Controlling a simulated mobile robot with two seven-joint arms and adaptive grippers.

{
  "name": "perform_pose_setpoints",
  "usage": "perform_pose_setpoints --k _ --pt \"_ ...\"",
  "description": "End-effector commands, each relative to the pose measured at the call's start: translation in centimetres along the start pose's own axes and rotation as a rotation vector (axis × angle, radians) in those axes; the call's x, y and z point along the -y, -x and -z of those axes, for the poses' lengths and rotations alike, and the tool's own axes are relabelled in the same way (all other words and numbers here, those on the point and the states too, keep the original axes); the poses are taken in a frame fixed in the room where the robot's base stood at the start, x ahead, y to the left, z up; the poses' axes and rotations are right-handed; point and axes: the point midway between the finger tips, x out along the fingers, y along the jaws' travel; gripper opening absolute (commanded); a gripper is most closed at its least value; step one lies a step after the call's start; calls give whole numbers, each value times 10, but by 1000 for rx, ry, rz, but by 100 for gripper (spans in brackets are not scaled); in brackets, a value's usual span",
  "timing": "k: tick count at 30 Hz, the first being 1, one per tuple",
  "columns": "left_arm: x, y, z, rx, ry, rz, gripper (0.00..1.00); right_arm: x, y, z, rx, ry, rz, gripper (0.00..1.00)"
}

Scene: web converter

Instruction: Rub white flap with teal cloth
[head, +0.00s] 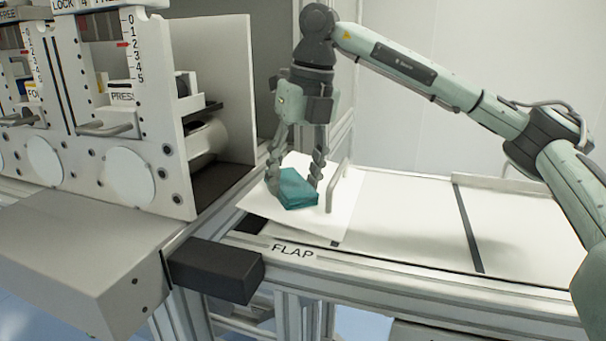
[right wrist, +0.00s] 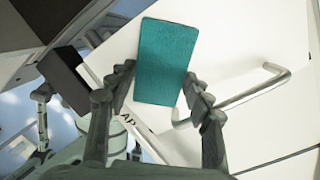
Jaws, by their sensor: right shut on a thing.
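The teal cloth (head: 297,190) is a small folded pad near the left end of the white flap (head: 330,222). My right gripper (head: 294,180) points down over the flap and is shut on the cloth, with one finger on each side. The cloth appears to be at the flap's surface, though its contact underneath is hidden. In the right wrist view, the cloth (right wrist: 166,62) lies between the fingertips, with the white flap (right wrist: 235,45) behind it. My left gripper does not show in the head view.
A bent metal handle (head: 338,184) stands on the flap just right of the cloth and gripper. A tall white machine panel (head: 150,130) rises to the left. A dark block (head: 215,268) juts out at the front. The white surface farther right (head: 400,215) is clear.

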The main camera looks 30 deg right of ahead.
Motion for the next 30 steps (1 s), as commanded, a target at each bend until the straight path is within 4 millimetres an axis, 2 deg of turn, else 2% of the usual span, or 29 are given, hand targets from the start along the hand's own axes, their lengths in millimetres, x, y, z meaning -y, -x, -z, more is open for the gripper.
perform_pose_setpoints --k 8,24,30 --pt "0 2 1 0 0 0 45 0 4 -1 4 1 -1 9" --pt "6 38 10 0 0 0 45 0 58 -2 7 0 -1 9" --pt "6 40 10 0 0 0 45 0 62 -1 7 0 -2 9"
